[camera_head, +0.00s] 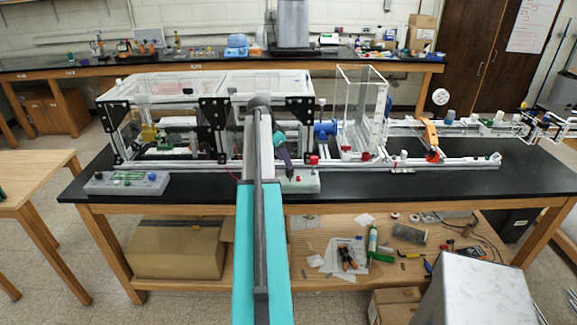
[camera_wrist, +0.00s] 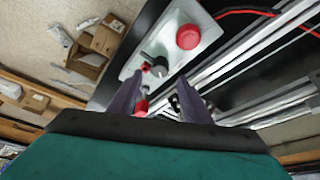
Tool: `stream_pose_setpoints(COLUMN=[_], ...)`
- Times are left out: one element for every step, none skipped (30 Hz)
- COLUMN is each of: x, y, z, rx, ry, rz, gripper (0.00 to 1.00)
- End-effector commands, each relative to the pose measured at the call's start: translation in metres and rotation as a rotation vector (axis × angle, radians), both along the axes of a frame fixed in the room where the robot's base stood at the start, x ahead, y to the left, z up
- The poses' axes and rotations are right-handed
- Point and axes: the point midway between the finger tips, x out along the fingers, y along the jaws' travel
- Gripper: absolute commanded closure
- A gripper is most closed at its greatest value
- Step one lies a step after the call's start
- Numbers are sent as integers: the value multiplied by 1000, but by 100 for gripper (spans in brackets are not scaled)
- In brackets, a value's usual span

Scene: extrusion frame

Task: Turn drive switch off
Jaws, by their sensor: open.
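A light grey control box (camera_head: 306,184) sits on the black bench top, partly hidden behind my arm; it also shows in the wrist view (camera_wrist: 205,13). It carries a large red button (camera_wrist: 188,36) and a black knob (camera_wrist: 157,67) with a small red part beside it. I cannot tell for sure which control is the drive switch or how it is set. My gripper (camera_wrist: 158,90) is open, its two dark purple fingers apart and pointing toward the box near the knob. In the head view my gripper (camera_head: 287,174) is tilted down over the box; contact is not visible.
A second grey control box (camera_head: 127,183) lies at the bench's left front. The extrusion frame (camera_head: 213,112) stands just behind both boxes. A clear upright case (camera_head: 362,110) and a rail (camera_head: 470,160) are to the right. A red cable (camera_wrist: 250,12) runs from the box.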

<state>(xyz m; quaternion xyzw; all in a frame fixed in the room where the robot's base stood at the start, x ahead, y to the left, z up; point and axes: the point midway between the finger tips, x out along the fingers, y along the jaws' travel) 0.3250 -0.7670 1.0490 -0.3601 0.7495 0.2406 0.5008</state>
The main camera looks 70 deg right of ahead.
Motion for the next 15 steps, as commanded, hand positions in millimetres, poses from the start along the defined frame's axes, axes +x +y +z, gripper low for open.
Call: stream_pose_setpoints(x=[-2,-3,-4,-5,-6,-7,-8,-8,-9,-10,-10,-11,-11,-12,-12], y=[-2,-3,-4,-5,-6,-8,-8,-9,-11,-12,-12,-13,-14,-14,-15], z=[-4,-7,-11,-15,-18,-21,-25,-28,-31,-34,-36,-39,-41,-43,-45], rx=[1,2,2,2,2,2,2,2,2,1,1,1,1,1,1], ry=[0,1,1,1,1,1,1,1,1,0,0,0,0,0,0], rz=[0,-1,-1,-1,-1,-2,-2,-1,-1,0,0,0,0,0,0], gripper=[56,56,56,56,56,56,56,56,56,56,56,56,56,56,56])
